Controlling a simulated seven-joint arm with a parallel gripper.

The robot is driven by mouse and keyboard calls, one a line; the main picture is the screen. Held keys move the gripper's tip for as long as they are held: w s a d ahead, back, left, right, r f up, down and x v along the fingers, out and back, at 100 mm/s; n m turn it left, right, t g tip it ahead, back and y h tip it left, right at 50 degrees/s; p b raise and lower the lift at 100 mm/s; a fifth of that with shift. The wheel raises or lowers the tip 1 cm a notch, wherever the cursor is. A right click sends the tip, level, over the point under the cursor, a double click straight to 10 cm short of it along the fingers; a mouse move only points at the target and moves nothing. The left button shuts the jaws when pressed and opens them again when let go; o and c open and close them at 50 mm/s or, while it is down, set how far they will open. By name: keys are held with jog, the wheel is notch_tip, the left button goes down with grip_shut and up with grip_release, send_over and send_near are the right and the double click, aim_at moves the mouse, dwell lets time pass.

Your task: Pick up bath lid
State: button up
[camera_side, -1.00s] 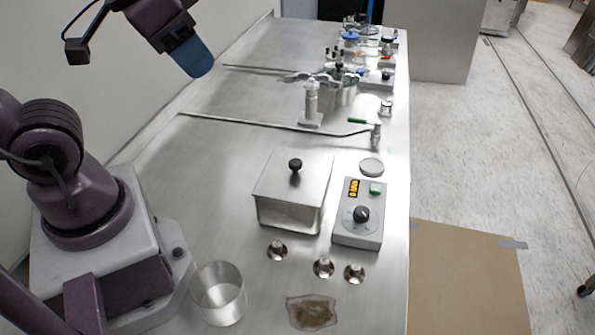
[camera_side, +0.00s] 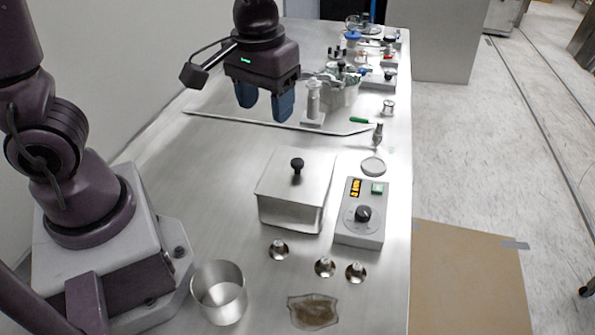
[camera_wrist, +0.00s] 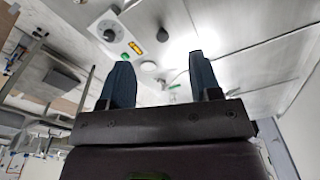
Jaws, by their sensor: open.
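The bath lid (camera_side: 275,183) is a square silver metal plate with a round black knob (camera_side: 297,164) on top. It sits on the metal bath (camera_side: 289,213) in the middle of the table. My gripper (camera_side: 265,108) hangs in the air behind and slightly left of the lid in the side view, fingers pointing down. It is apart from the lid. Its two blue fingers are spread with nothing between them, and they also show in the wrist view (camera_wrist: 162,78).
A grey control box (camera_side: 359,212) stands close to the bath's right side.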

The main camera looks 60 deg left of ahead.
jog(key=w+f+n+g+y, duration=0.1)
jog(key=w+f+n, duration=0.3)
jog(key=n, duration=0.9)
send_over(298, 161)
jog(key=d, duration=0.1)
jog(key=f, duration=0.7)
jog(key=shift+s+f, duration=0.35)
jog(key=shift+s, duration=0.05)
jog(key=shift+w+a+f, duration=0.15)
jog(key=shift+a+f, duration=0.05)
jog(key=shift+f, duration=0.7)
jog(key=shift+w+a+f, duration=0.1)
jog(key=shift+a+f, duration=0.05)
jog(key=shift+f, duration=0.7)
jog(key=shift+w+a+f, duration=0.15)
jog(key=shift+a+f, duration=0.05)
jog(key=shift+f, duration=0.7)
jog(key=shift+c, duration=0.2)
jog(key=c, duration=1)
